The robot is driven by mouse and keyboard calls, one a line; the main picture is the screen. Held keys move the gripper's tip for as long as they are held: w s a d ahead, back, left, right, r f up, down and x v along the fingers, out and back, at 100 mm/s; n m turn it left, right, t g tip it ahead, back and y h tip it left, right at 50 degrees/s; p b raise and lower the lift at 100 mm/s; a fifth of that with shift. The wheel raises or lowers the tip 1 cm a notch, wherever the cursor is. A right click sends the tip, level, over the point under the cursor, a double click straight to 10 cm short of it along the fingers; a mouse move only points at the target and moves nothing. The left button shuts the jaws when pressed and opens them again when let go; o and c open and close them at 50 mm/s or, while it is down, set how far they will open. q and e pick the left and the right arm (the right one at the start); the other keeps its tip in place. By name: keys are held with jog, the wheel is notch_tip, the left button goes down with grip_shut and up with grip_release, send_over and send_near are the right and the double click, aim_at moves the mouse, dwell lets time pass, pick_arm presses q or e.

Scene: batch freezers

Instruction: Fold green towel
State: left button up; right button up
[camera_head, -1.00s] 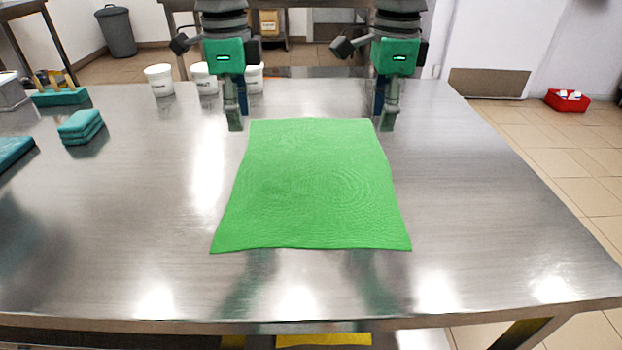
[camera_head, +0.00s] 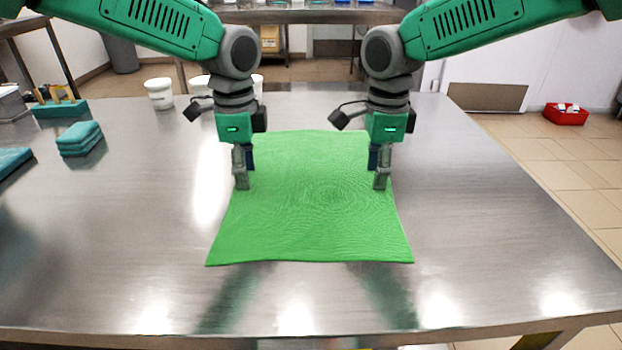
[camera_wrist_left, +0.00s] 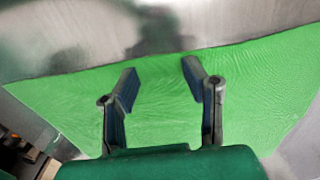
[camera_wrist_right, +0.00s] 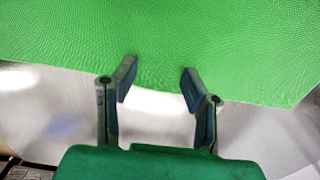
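The green towel (camera_head: 310,215) lies flat and spread out on the steel table, its near edge wider than its far edge. My left gripper (camera_head: 240,184) points down at the towel's left side. In the left wrist view its two fingers (camera_wrist_left: 160,82) are apart above the cloth with nothing between them. My right gripper (camera_head: 381,184) points down at the towel's right side. In the right wrist view its fingers (camera_wrist_right: 158,80) are apart at a towel edge, empty. I cannot tell whether the fingertips touch the cloth. My grippers hide parts of the towel's side edges.
The steel table (camera_head: 500,240) is bare around the towel. Folded teal cloths (camera_head: 80,138) and a teal holder (camera_head: 60,108) sit at the left. White tubs (camera_head: 159,93) stand at the back left. A red box (camera_head: 566,113) is on the floor at right.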

pick_arm(q)
jog(key=shift+f, duration=0.1)
jog(key=shift+c, duration=0.2)
pick_arm(e)
jog(key=shift+f, duration=0.1)
jog(key=shift+c, duration=0.2)
pick_arm(q)
grip_shut()
pick_arm(e)
jog(key=shift+f, duration=0.1)
grip_shut()
pick_arm(q)
jog(key=shift+s+f, duration=0.1)
pick_arm(e)
jog(key=shift+s, duration=0.1)
